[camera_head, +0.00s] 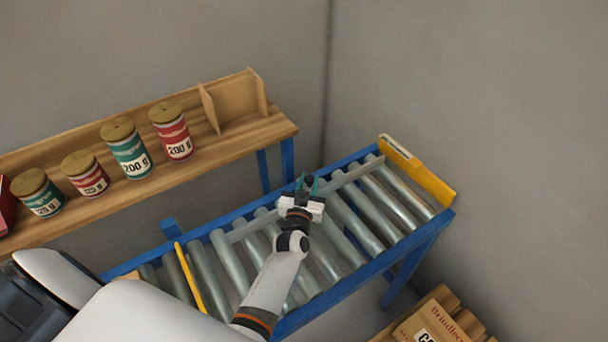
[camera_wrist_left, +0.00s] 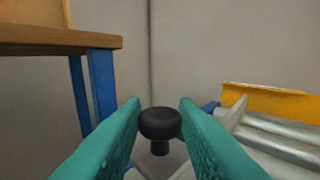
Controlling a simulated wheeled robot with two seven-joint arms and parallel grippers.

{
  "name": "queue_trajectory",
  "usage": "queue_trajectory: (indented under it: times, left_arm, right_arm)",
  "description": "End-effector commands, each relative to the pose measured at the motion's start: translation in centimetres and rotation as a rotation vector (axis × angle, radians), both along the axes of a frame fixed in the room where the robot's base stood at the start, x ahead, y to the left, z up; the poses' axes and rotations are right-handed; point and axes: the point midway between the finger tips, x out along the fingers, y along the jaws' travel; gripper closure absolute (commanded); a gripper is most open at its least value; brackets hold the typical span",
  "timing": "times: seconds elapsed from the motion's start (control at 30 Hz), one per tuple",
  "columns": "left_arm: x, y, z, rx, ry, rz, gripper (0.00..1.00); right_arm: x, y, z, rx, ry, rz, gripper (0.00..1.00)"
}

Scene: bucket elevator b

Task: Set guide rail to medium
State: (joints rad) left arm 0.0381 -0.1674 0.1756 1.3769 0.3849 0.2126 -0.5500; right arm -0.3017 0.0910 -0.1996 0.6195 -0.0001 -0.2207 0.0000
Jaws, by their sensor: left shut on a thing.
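The guide rail (camera_head: 352,174) is a long grey bar lying slantwise above the rollers of the blue-framed conveyor (camera_head: 335,292). In the left wrist view its far end (camera_wrist_left: 236,113) shows at the right. My left gripper (camera_head: 307,184), with teal fingers, is over the rail's middle and hides part of it. In the left wrist view a black round knob (camera_wrist_left: 160,122) stands between the fingers, and the gripper is shut on it. No medium mark is readable. My right gripper is not in view.
A yellow end plate (camera_head: 418,172) closes the conveyor's far right end. A yellow bar (camera_head: 190,280) crosses the rollers at left. A wooden shelf (camera_head: 235,147) behind holds several red and green cans. A cardboard box (camera_head: 430,322) stands at lower right. Grey walls meet behind.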

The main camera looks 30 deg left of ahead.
Motion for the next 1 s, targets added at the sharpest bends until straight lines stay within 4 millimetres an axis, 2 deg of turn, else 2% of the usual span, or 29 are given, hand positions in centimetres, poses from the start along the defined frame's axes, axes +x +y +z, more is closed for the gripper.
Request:
queue_trajectory:
  times: [0.17, 0.2, 0.3, 0.67, 0.77, 1.0]
  left_arm:
    - [0.0, 0.1, 0.0, -0.001, -0.002, 0.002, 1.00]
    - [0.0, 0.1, 0.0, -0.001, -0.002, 0.002, 0.69]
    - [0.0, 0.1, 0.0, 0.000, -0.002, 0.002, 0.52]
    - [-0.4, 0.0, 0.0, 0.000, 0.000, 0.001, 0.51]
    - [-1.6, -0.3, 0.2, 0.000, 0.002, 0.002, 0.51]
    - [-6.5, -1.5, 0.3, -0.002, 0.003, 0.001, 0.51]
  right_arm:
    - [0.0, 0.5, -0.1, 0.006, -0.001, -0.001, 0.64]
    - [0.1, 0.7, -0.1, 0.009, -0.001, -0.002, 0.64]
    - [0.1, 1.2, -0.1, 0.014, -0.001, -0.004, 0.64]
    - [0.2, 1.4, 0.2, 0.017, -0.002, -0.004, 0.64]
    - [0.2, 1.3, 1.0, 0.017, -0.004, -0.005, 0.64]
    - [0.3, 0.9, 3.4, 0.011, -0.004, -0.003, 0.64]
